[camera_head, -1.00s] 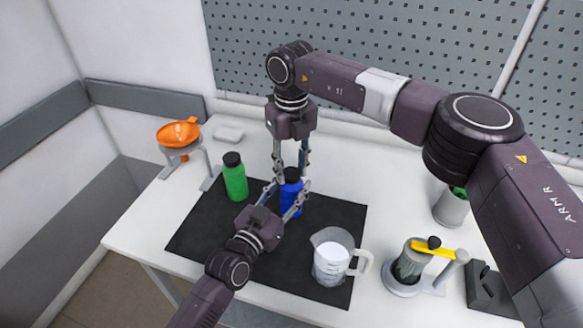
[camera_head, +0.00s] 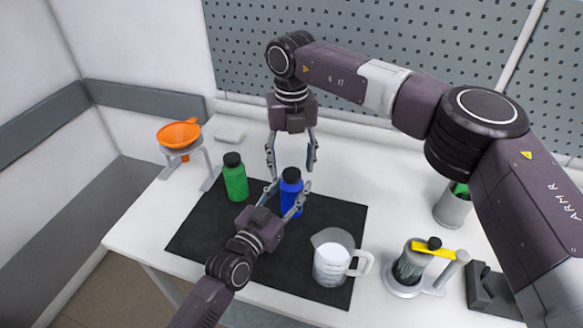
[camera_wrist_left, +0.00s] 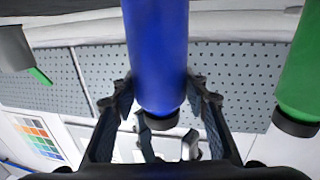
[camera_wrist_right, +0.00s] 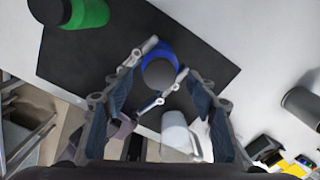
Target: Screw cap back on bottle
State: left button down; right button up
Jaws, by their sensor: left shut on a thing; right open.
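A blue bottle (camera_head: 289,196) stands upright on the black mat, with its black cap (camera_head: 291,175) seated on top. My left gripper (camera_head: 290,204) is shut around the bottle's body; the left wrist view shows the blue bottle (camera_wrist_left: 157,50) between its fingers. My right gripper (camera_head: 291,160) is open and points down just above the cap, apart from it. In the right wrist view the cap (camera_wrist_right: 159,73) lies between and beyond the open fingers (camera_wrist_right: 165,85). How tightly the cap is threaded cannot be told.
A green bottle (camera_head: 235,182) with a black cap stands left on the mat (camera_head: 205,235). A measuring jug (camera_head: 331,262) stands right of the blue bottle. An orange funnel (camera_head: 179,134) sits on a stand at the far left.

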notch_tip(320, 180, up, 10)
dwell(0.3)
jog(key=shift+r, duration=0.1)
pick_arm(q)
jog(key=c, duration=1)
grip_release()
jog(key=shift+c, duration=0.2)
jog(key=v, duration=1.2)
jog(key=shift+r, duration=0.1)
